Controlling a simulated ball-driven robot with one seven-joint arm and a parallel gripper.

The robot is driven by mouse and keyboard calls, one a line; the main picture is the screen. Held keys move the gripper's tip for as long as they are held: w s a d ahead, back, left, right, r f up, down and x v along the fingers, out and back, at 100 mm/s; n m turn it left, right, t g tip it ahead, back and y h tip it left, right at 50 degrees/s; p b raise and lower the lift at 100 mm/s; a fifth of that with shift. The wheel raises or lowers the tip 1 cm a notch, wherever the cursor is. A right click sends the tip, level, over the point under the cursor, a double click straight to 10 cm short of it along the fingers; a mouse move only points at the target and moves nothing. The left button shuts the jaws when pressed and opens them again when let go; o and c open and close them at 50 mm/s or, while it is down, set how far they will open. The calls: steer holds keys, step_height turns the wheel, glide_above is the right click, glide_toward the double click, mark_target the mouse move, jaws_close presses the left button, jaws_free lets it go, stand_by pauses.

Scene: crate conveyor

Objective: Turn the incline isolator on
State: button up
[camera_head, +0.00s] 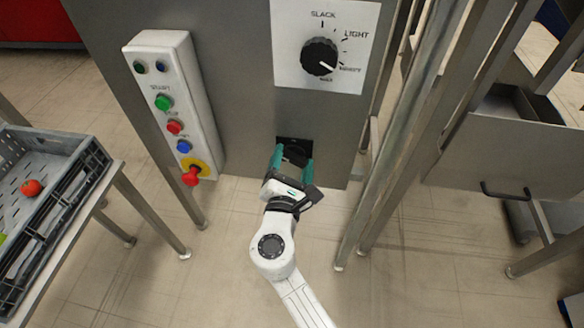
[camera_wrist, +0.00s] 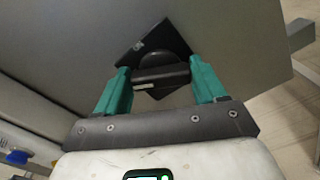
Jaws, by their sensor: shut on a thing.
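The isolator is a black rotary handle on a dark square plate (camera_wrist: 178,40), low on the grey cabinet panel. In the wrist view its black bar-shaped handle (camera_wrist: 160,76) lies about level across the picture, between the green fingers of my gripper (camera_wrist: 161,80). My gripper is shut on the handle, with a finger at each end. In the head view my gripper (camera_head: 291,160) reaches up to the dark plate (camera_head: 294,143), and its fingers partly hide the handle. I cannot read any on or off marking.
A white button box (camera_head: 172,100) with a red emergency knob (camera_head: 191,177) is on the panel at left. A black dial (camera_head: 320,57) on a white plate is above. A grey crate (camera_head: 62,205) holding a tomato (camera_head: 32,187) stands far left. Metal posts (camera_head: 400,130) rise close at right.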

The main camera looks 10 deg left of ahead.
steer(key=m+b, duration=0.1)
steer(key=m, duration=0.1)
steer(key=m+b, duration=0.4)
steer(key=shift+d+f, duration=0.1)
steer(key=shift+f, duration=0.3)
steer(key=m+b, duration=0.4)
steer(key=m, duration=0.1)
steer(key=shift+m, duration=0.3)
steer(key=shift+r+b, duration=0.1)
steer(key=shift+b, duration=0.25)
steer(key=o, duration=1)
steer(key=shift+o, duration=0.2)
steer(key=shift+s, duration=0.1)
steer(key=s+p, duration=0.2)
steer(key=s, duration=0.8)
steer(key=shift+s, duration=0.35)
